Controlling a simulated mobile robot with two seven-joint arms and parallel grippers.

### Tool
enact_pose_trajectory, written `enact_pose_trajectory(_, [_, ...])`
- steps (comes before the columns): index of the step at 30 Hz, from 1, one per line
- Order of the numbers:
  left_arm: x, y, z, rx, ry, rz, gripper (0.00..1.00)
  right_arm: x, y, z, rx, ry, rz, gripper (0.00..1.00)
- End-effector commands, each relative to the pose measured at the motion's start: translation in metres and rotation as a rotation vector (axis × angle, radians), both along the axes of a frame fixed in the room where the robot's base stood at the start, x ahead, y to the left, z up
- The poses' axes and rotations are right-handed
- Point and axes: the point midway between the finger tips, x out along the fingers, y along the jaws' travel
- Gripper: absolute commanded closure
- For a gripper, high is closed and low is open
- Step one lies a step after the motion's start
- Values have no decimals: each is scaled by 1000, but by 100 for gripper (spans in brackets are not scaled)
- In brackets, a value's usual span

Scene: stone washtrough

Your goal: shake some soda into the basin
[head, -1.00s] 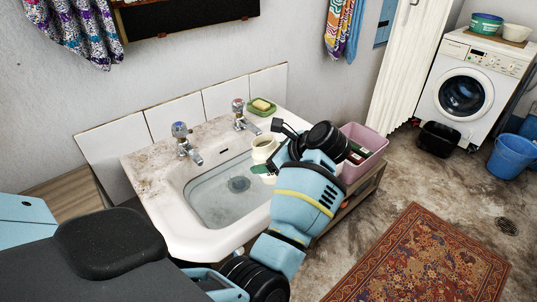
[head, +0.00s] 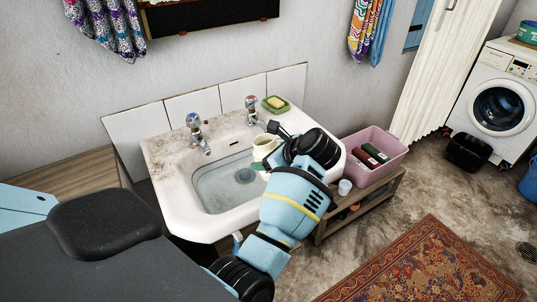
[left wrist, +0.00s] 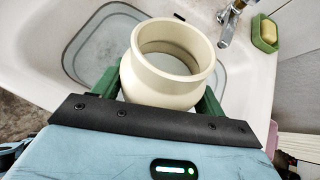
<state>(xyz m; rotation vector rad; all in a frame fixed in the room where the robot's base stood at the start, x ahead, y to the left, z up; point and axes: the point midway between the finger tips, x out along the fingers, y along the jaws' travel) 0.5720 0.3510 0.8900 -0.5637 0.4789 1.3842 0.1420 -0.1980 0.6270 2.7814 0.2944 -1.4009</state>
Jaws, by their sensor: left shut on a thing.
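The white basin (head: 180,205) holds shallow clear water, with a dark drain (head: 245,176) at its bottom. A cream, wide-mouthed pot (head: 264,146) is at the basin's back right, partly hidden by my arm in the head view. My left gripper (head: 267,160) is shut on this pot. In the left wrist view the pot (left wrist: 165,80) sits upright between the green fingers, its open mouth showing. Its contents cannot be made out, and no soda can be identified. My right gripper is not in view.
Two taps (head: 197,132) stand on the basin's back ledge, with a green soap dish (head: 275,105) to their right. A pink crate (head: 388,165) with bottles and a small white cup (head: 344,187) stand on a low wooden shelf at right. A patterned rug (head: 425,265) lies in front.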

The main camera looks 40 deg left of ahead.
Motion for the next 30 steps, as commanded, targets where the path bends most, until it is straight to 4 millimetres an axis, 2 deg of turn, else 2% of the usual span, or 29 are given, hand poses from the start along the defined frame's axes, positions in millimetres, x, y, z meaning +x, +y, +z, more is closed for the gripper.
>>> enact_pose_trajectory(13, [0,1,3,-11,-7,-6,66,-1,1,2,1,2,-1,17])
enact_pose_trajectory(30, [1,-1,5,-180,-42,-7,66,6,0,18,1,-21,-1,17])
